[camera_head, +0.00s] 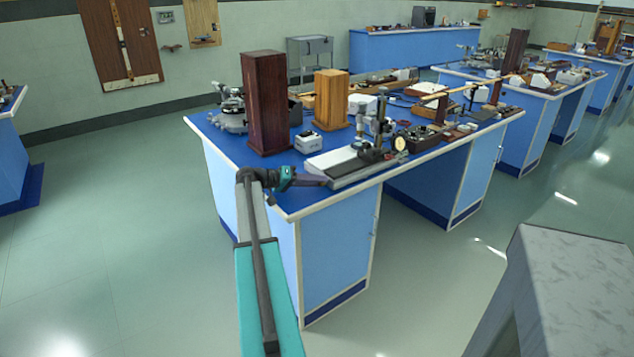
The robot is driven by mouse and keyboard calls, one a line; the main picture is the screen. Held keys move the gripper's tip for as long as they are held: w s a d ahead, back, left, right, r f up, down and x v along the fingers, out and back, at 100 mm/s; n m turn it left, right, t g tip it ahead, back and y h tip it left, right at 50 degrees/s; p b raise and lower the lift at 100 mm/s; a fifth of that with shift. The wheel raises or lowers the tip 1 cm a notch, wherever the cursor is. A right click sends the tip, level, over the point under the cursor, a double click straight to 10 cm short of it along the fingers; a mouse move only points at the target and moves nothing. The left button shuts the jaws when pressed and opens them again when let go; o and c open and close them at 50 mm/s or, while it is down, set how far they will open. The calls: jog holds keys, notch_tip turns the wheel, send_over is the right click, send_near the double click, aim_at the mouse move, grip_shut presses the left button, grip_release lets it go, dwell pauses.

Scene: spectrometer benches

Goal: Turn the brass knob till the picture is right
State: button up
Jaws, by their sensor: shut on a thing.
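My gripper (326,182) reaches over the near edge of the blue bench from the left. It is at the near left end of a long low instrument (345,175) with a black and white top. Its jaws are shut at that end, most likely on the brass knob; the knob itself is too small or hidden behind the fingers to make out. On the instrument's right part stand a metal upright (380,118) and a pale round dial (399,143). No picture or display can be read from this view.
A tall dark wooden box (266,105), a lighter wooden box (331,100) and a small white device (308,143) stand behind my gripper. The blue bench (235,147) is crowded to the right. Open floor (120,240) lies left. A grey block (570,290) is at lower right.

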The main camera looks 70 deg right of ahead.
jog(key=o, duration=1)
jog(key=shift+a, duration=0.1)
jog(key=shift+o, duration=0.2)
jog(key=b+v, duration=0.1)
jog(key=v, duration=1.2)
jog(key=shift+w+a+r, duration=0.1)
jog(key=shift+w+a, duration=0.1)
jog(key=shift+w, duration=0.15)
